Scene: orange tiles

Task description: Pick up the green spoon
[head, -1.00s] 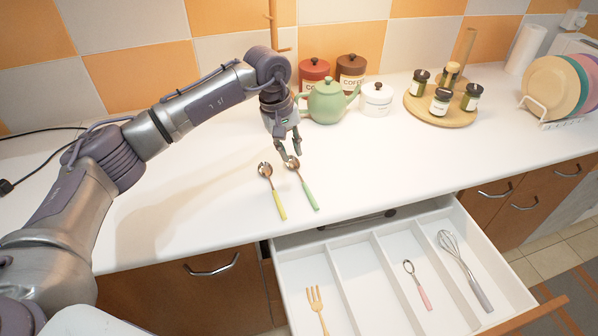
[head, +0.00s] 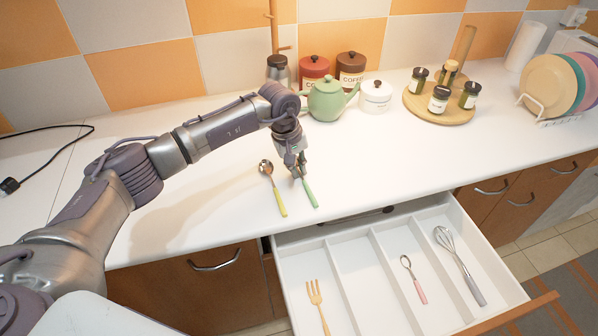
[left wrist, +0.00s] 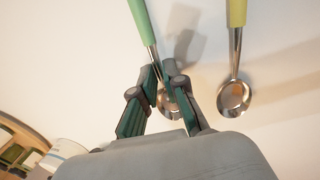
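The green spoon (head: 309,193) lies on the white counter near its front edge, with its green handle toward the drawer. In the left wrist view the green spoon (left wrist: 140,20) has its metal neck at my fingertips and its bowl between my fingers. My left gripper (head: 300,176) is low over this spoon; in the left wrist view the left gripper (left wrist: 162,68) has its fingertips close together around the neck. I cannot tell whether they press on it. The gripper hides the bowl in the head view. My right gripper is not in view.
A yellow-handled spoon (head: 279,202) lies just left of the green one. An open drawer (head: 345,262) below holds a fork, a small pink spoon and a whisk. A green teapot (head: 326,102), canisters and a round spice tray (head: 440,113) stand behind.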

